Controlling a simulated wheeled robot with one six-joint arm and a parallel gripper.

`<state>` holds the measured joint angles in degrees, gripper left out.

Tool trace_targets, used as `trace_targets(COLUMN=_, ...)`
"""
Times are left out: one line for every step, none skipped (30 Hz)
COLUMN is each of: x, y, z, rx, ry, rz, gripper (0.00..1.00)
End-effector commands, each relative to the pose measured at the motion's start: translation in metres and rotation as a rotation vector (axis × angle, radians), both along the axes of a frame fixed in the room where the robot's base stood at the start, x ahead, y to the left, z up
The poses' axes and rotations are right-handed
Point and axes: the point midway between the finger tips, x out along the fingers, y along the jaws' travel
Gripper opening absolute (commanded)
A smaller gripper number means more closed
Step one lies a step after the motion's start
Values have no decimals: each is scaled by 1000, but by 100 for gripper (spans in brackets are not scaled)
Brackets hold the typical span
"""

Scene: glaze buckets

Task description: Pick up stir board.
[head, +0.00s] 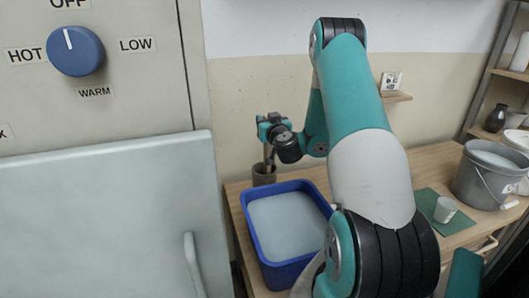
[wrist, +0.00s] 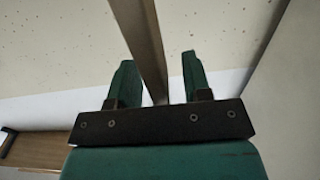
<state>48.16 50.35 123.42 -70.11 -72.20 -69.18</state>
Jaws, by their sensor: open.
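The stir board is a long flat brown strip (wrist: 144,40) in the wrist view. It runs from the top edge down between the two green fingers of my gripper (wrist: 160,78). The fingers stand apart, with a gap on each side of the board. In the head view my gripper (head: 268,128) is above a brown cup (head: 264,174) on the wooden table. A thin part of the stir board (head: 268,153) shows between gripper and cup. My arm's links partly block the view on the right.
A blue tub (head: 250,225) of pale liquid stands in front of the cup. A grey bucket (head: 487,185) and a white cup (head: 445,209) on a green mat (head: 462,222) are at the right. A large grey cabinet (head: 100,220) with a dial (head: 75,51) fills the left.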

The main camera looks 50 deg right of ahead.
Motion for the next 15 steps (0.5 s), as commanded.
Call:
trace_targets(x=1, y=-1, z=1, rx=1, ry=0, rz=0, gripper=45)
trace_targets(x=1, y=-2, z=1, rx=0, ry=0, rz=0, gripper=45)
trace_targets(x=1, y=-2, z=0, rx=0, ry=0, rz=0, gripper=45)
trace_targets(x=2, y=-2, z=0, rx=0, ry=0, rz=0, gripper=45)
trace_targets(x=2, y=-2, z=-1, rx=0, ry=0, rz=1, gripper=45)
trace_targets(x=2, y=-2, z=-1, rx=-1, ry=-1, rz=1, gripper=45)
trace_targets(x=2, y=-2, z=-1, rx=0, ry=0, rz=1, gripper=45)
trace_targets(x=2, y=-1, z=-1, rx=0, ry=0, rz=1, gripper=45)
trace_targets(x=2, y=-1, z=-1, rx=0, ry=0, rz=1, gripper=40)
trace_targets(x=2, y=-1, z=-1, rx=0, ry=0, rz=1, gripper=33)
trace_targets(x=2, y=-2, z=-1, rx=0, ry=0, rz=1, gripper=26)
trace_targets(x=2, y=-2, z=-1, rx=0, ry=0, rz=1, gripper=17)
trace_targets(x=1, y=-2, z=-1, rx=0, ry=0, rz=0, gripper=10)
trace_targets(x=1, y=-2, z=-1, rx=0, ry=0, rz=0, gripper=3)
trace_targets(x=1, y=-2, z=-1, rx=0, ry=0, rz=0, gripper=0)
